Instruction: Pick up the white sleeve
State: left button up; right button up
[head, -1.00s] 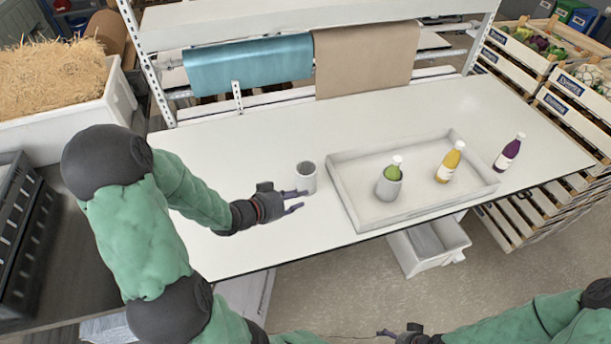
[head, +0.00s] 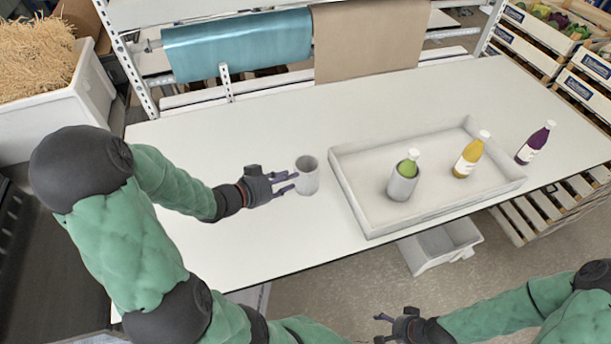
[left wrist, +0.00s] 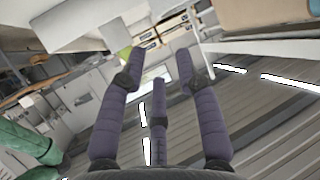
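The white sleeve (head: 307,176) is a short, open-topped, greyish-white cylinder. It stands upright on the white table, left of the tray, in the head view. My left gripper (head: 291,183) is just left of it, fingers pointing right toward its side and spread apart. Nothing is between them; whether a fingertip touches the sleeve I cannot tell. In the left wrist view the left gripper's fingers (left wrist: 160,85) are apart and empty, and I cannot make out the sleeve. My right gripper (head: 381,328) is open and empty at the bottom of the head view, before the table.
A white tray (head: 350,192) holds a green bottle (head: 409,164) inside another sleeve (head: 402,184) and a yellow bottle (head: 470,157). A purple bottle (head: 535,144) stands right of the tray. A rack with hanging blue (head: 238,45) and brown sheets is behind. The table's left part is clear.

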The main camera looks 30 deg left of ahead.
aim_at(307, 176)
pick_arm(q)
jog(key=shift+a+f+b+x, duration=0.15)
jog(key=shift+b+x, duration=0.25)
jog(key=shift+x, duration=1.45)
jog(key=shift+a+f+b+x, duration=0.1)
jog(key=shift+f+b+x, duration=0.2)
jog(key=shift+x, duration=1.55)
jog(key=shift+a+f+b+x, duration=0.15)
jog(key=shift+b+x, duration=0.3)
jog(key=shift+x, duration=1.4)
jog(key=shift+s+d, duration=0.1)
jog(key=shift+s, duration=0.05)
jog(key=shift+c, duration=0.2)
jog(key=c, duration=0.6)
